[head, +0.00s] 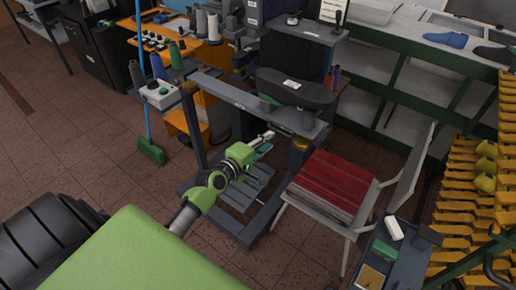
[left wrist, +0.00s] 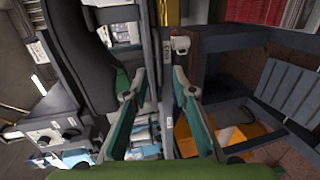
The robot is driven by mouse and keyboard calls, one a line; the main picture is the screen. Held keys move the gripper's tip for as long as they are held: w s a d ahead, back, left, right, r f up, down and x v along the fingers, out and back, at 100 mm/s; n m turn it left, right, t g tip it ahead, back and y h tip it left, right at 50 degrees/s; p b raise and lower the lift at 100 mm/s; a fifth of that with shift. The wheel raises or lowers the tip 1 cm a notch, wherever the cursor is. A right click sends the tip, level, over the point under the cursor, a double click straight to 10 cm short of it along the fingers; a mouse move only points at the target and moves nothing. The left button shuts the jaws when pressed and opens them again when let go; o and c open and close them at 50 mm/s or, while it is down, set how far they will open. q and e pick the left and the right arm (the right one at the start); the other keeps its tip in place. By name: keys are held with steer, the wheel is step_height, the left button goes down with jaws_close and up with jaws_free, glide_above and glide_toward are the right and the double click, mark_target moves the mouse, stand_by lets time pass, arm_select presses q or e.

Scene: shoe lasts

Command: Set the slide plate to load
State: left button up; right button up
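The likely slide plate is a dark, rounded slab (head: 298,91) with a white label, lying above the grey crossbar (head: 225,95) of a dark floor-standing frame. I cannot tell its setting. In the left wrist view the dark slab (left wrist: 78,60) fills the upper left, with a green part beside it. My left gripper (head: 268,142) is in front of and below the crossbar in the head view. Its fingers (left wrist: 155,88) are spread apart in the left wrist view, with the grey bar seen between them; contact cannot be told. My right gripper is not in view.
A white chair with red-topped sheets (head: 328,184) stands right of the frame. A green broom (head: 151,150) stands farther left. Orange racks (head: 470,200) line the right edge. Tiled floor is open at left.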

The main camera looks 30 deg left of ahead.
arm_select(q)
steer(key=v, duration=0.6)
stand_by(0.3)
steer(key=s+d+f+m+g+b, duration=0.1)
steer(key=s+f+m+g, duration=0.3)
steer(key=f, duration=0.7)
steer(key=s+d+f+m+g+y, duration=0.1)
steer(key=s+f, duration=0.5)
steer(key=f, duration=0.6)
steer(key=s+d+f+m+g+b, duration=0.1)
steer(key=s+d+f+m+g, duration=0.3)
steer(key=f, duration=0.7)
steer(key=s+d+f+m+g, duration=0.1)
steer(key=s+f+m+g, duration=0.1)
steer(key=s+f, duration=0.4)
steer(key=s+d+f+m+g+b, duration=0.1)
steer(key=s+f+m, duration=0.4)
steer(key=s, duration=1.1)
steer(key=s+d+f+m+g, duration=0.1)
steer(key=s+f+m+g, duration=0.1)
steer(key=s+f, duration=0.6)
steer(key=s+m, duration=0.1)
steer(key=s, duration=0.1)
steer(key=shift+s+d+f+m+g+b, duration=0.2)
steer(key=shift+s+d+m+g+b, duration=0.1)
steer(key=shift+s+d+m+b, duration=0.1)
